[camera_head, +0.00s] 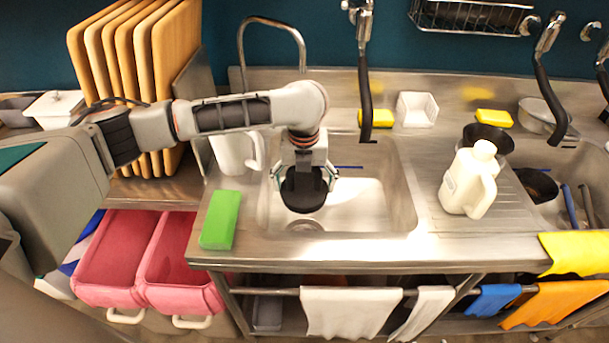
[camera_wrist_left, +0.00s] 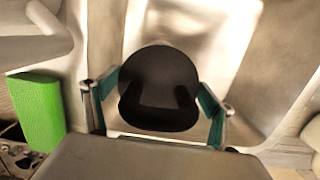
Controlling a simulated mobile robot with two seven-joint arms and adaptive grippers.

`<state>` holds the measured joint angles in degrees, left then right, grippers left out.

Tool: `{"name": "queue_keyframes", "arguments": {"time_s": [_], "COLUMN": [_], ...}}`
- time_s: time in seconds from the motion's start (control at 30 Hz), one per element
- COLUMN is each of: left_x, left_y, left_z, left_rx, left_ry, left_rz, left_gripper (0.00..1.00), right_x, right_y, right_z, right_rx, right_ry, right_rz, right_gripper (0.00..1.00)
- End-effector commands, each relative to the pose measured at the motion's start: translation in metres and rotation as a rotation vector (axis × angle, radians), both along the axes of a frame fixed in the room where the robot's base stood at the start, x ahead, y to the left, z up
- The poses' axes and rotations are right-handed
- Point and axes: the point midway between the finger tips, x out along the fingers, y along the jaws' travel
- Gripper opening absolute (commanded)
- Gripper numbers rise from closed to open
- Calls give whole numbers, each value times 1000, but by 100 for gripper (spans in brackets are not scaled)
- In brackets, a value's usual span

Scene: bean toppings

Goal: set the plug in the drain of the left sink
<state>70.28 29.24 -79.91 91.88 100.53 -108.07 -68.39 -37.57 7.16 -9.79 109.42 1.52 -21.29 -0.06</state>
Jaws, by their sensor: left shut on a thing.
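The plug is a round black piece (camera_head: 303,190), held between the fingers of my left gripper (camera_head: 304,172). The left gripper is shut on it, over the left part of the left sink (camera_head: 372,205). In the left wrist view the plug (camera_wrist_left: 160,88) sits between the two green-padded fingertips (camera_wrist_left: 158,100), with the pale sink floor behind it. My right gripper is not in view.
A green sponge (camera_head: 220,219) lies on the counter left of the sink. A white pitcher (camera_head: 235,152) stands behind it, close to my left arm. A white jug (camera_head: 469,180) stands right of the sink. A black hose (camera_head: 365,100) hangs over the sink's back edge.

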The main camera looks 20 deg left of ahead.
Motion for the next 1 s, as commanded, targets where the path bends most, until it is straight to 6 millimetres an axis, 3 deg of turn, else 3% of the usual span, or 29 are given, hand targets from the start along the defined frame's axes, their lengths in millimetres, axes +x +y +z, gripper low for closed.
{"name": "queue_keyframes", "arguments": {"time_s": [0.23,0.3,0.6,1.0], "left_x": [-1,0,0,0], "left_y": [0,-1,0,0], "left_z": [-28,-37,-66,-95], "left_rx": [-1,-2,-1,-2], "left_ry": [2,-2,-1,0], "left_rz": [1,0,0,0], "left_gripper": [58,58,58,58], "right_x": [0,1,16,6], "right_y": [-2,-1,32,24], "right_z": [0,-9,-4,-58], "right_rx": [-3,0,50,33], "right_ry": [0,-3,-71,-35], "right_rz": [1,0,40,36], "right_gripper": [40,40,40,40]}}
